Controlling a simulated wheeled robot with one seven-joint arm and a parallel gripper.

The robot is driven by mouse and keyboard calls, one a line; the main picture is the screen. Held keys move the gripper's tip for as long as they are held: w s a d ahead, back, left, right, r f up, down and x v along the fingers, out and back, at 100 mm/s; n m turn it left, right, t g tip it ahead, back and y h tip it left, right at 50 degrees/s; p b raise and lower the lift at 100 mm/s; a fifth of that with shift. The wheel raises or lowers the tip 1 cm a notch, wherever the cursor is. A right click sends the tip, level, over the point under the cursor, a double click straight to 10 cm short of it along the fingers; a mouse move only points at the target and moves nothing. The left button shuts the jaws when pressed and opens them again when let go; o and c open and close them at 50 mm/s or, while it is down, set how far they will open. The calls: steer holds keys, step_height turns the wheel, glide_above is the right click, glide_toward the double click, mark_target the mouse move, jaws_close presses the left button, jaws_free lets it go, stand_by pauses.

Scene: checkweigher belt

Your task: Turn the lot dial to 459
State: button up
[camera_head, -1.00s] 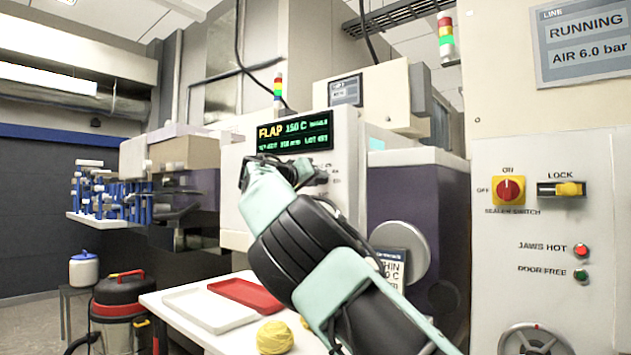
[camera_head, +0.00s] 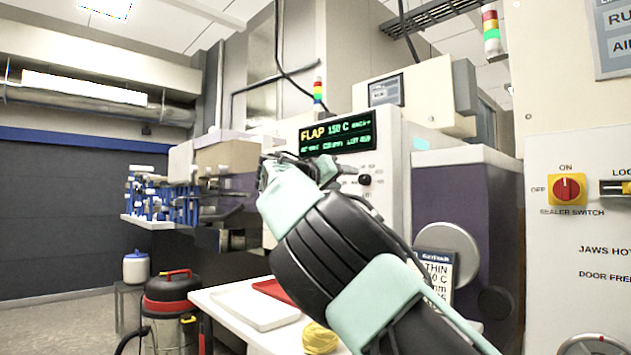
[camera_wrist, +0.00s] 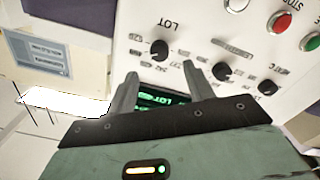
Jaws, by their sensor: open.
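The lot dial (camera_wrist: 159,48) is a small black knob on the pale panel, under the word LOT in the wrist view. It lies just beyond my fingertips, between their lines, with a gap visible in the picture. In the head view a black knob (camera_head: 365,180), apparently the same dial, shows right of my gripper. My gripper (camera_wrist: 160,72) is open and empty. In the head view my wrist hides most of the panel's dials. The green display (camera_head: 337,133) reads FLAP 150 C, with a small lot number starting with 4; its last digits are blurred.
In the wrist view two other black knobs (camera_wrist: 221,70) (camera_wrist: 268,87) sit right of the lot dial, with red (camera_wrist: 279,21) and green (camera_wrist: 311,42) buttons near the edge. A white table (camera_head: 222,307) with a yellow ball (camera_head: 320,339) stands below my arm.

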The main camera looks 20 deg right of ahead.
steer(key=v, duration=1)
steer(key=shift+a, duration=0.1)
